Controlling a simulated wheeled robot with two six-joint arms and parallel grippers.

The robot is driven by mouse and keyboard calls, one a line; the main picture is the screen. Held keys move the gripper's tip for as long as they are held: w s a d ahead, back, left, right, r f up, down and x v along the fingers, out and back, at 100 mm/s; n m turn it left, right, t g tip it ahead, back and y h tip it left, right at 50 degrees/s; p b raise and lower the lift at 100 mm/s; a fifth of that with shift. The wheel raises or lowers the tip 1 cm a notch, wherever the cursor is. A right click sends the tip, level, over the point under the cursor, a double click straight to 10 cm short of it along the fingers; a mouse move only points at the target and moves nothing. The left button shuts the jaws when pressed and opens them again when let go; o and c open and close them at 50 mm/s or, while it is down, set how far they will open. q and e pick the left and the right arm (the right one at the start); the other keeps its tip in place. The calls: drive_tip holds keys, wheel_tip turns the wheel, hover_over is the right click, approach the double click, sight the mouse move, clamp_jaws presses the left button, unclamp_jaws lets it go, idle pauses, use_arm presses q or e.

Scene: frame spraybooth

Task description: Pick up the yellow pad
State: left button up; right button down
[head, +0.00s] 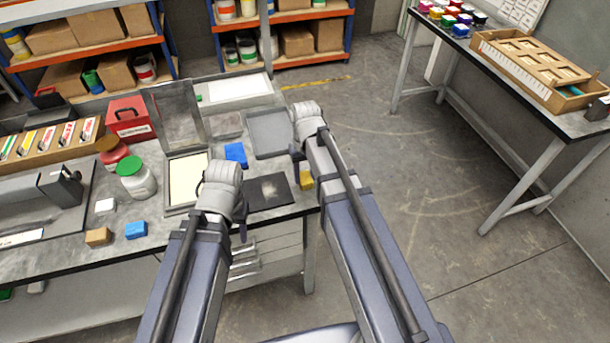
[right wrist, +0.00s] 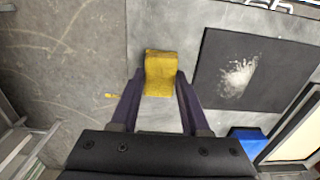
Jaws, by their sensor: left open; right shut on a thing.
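The yellow pad (right wrist: 160,73) is between the fingertips of my right gripper (right wrist: 158,88) in the right wrist view, and the fingers are shut on it. In the head view the yellow pad (head: 307,180) shows in part beside my right arm, near the right end of the workbench (head: 222,218). I cannot tell whether it touches the bench top. My left gripper (head: 238,215) is over the front of the bench, mostly hidden behind its own wrist; it is open.
A black mat (head: 266,193) with a pale powder patch lies left of the yellow pad. A blue block (head: 236,154), a framed white panel (head: 186,180) and a grey tray (head: 270,133) lie near it. Jars (head: 136,178) stand further left. Open floor (head: 430,190) lies to the right.

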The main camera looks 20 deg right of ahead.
sight(305, 178)
wheel_tip(305, 178, up, 10)
drive_tip(key=p, duration=0.9)
drive_tip(key=shift+f, duration=0.15)
drive_tip(key=c, duration=1)
unclamp_jaws()
drive_tip(key=c, duration=2.2)
unclamp_jaws()
drive_tip(key=shift+s+a, duration=0.1)
